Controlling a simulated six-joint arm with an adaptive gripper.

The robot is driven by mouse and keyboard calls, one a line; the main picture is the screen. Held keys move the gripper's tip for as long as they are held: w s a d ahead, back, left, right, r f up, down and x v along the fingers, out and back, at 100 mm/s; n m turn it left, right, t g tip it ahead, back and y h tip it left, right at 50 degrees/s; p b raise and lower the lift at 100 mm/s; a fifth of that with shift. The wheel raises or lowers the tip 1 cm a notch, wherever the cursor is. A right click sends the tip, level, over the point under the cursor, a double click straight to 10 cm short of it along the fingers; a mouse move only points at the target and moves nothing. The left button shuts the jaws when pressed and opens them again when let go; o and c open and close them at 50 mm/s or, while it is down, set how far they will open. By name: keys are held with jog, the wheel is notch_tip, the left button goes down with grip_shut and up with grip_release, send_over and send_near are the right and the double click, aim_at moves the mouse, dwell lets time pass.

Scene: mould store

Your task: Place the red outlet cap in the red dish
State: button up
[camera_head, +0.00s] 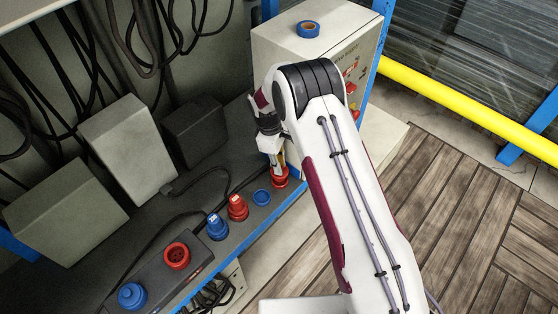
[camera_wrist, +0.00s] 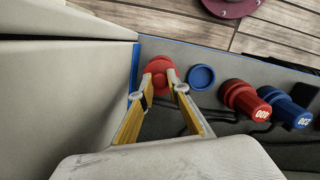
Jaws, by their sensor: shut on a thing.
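My gripper (camera_head: 277,165) points down at the far end of the dark shelf. Its yellow-sided fingers are shut on the red outlet cap (camera_wrist: 158,66), seen between the fingertips in the wrist view. In the head view, red shows right under the fingertips, where the cap and the red dish (camera_head: 280,182) overlap. The cap is at or just above the dish; I cannot tell whether it touches the bottom. An empty-looking blue dish (camera_head: 262,197) lies beside it and also shows in the wrist view (camera_wrist: 201,77).
A red plug (camera_head: 237,208) and a blue plug (camera_head: 217,228) stand near the blue dish. A dark outlet box carries an open-looking red socket (camera_head: 177,256) and a blue-capped one (camera_head: 131,296). A pale cabinet (camera_head: 300,45) with a blue roll on top stands close behind my gripper. Cables cross the shelf.

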jog(key=shift+f, duration=0.6)
jog(key=shift+f, duration=0.85)
dwell(2.2)
jog(key=o, duration=1.4)
jog(key=shift+r, duration=0.1)
jog(key=shift+r, duration=3.65)
jog(key=shift+m, duration=0.4)
